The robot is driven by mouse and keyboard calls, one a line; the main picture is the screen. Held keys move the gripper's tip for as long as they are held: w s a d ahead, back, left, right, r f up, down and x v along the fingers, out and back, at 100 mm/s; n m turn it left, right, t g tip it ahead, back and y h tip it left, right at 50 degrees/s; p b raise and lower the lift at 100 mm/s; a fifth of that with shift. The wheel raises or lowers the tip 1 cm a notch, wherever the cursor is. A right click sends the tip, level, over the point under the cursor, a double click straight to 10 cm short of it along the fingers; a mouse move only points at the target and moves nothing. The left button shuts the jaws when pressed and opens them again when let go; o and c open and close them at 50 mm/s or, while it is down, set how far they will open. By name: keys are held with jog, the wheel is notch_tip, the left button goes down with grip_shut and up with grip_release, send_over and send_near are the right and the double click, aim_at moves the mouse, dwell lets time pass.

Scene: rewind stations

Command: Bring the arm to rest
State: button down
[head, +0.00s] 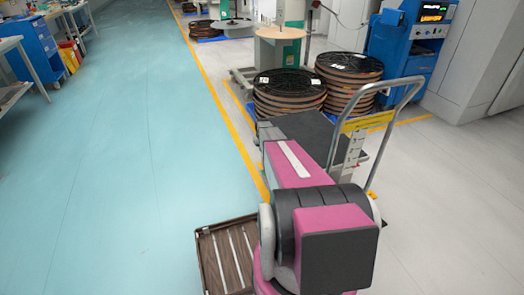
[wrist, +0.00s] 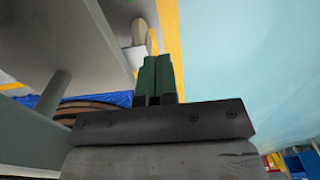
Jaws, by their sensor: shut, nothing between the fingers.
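My pink and dark grey arm fills the lower middle of the head view and reaches forward, folded at a large joint. Its far end lies in front of the trolley and the reels, and my gripper cannot be made out there. In the wrist view my gripper (wrist: 157,80) shows two dark green fingers standing close together beyond a dark mounting plate. The fingers are shut and hold nothing. Beyond them are a yellow floor line and pale blue floor, with grey structure on the left.
A trolley with a grey tube handle (head: 411,83) stands right beside my arm. Stacked reels (head: 288,84) and (head: 348,68) more reels stand behind it. A brown slatted crate (head: 205,262) is low beside my arm. A blue cabinet (head: 396,50) is back right. The blue floor (head: 120,160) at left is clear.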

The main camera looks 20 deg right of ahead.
jog(key=s+a+r, duration=0.7)
jog(key=s, duration=0.5)
jog(key=s+a+r, duration=0.7)
jog(key=s+r, duration=0.1)
jog(key=s, duration=0.4)
jog(key=s+a+r, duration=0.7)
jog(key=s+r, duration=0.1)
jog(key=s, duration=0.5)
jog(key=shift+a, duration=0.3)
